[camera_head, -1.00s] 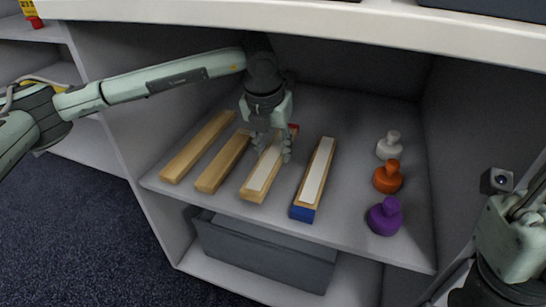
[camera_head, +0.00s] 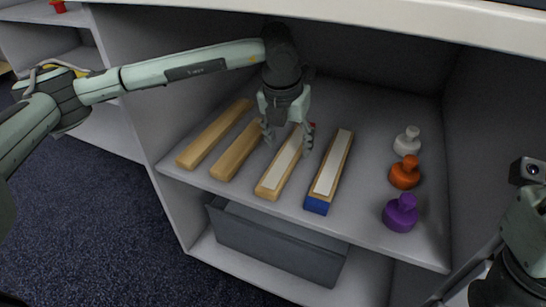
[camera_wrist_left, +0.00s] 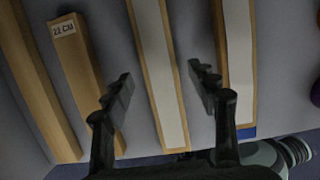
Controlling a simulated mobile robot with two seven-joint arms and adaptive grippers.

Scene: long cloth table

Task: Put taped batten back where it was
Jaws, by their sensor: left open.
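Two battens on the shelf have white strips on top. One has a red far end (camera_head: 281,172), and the other has a blue near end (camera_head: 331,170). To their left lie two plain wooden battens, an outer one (camera_head: 214,135) and an inner one (camera_head: 237,151). In the left wrist view the inner one (camera_wrist_left: 85,75) has a "22 CM" label. My left gripper (camera_head: 288,143) is open above the red-ended batten. In the left wrist view that batten (camera_wrist_left: 158,62) runs between its fingers, with gaps on both sides. Whether the fingers reach beside it is unclear.
White (camera_head: 407,141), orange (camera_head: 404,173) and purple (camera_head: 400,213) knobbed pieces stand on the right of the shelf. A grey bin (camera_head: 275,245) is below. The table top (camera_head: 330,22) overhangs the compartment, and side walls close it in. My right arm is at the lower right.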

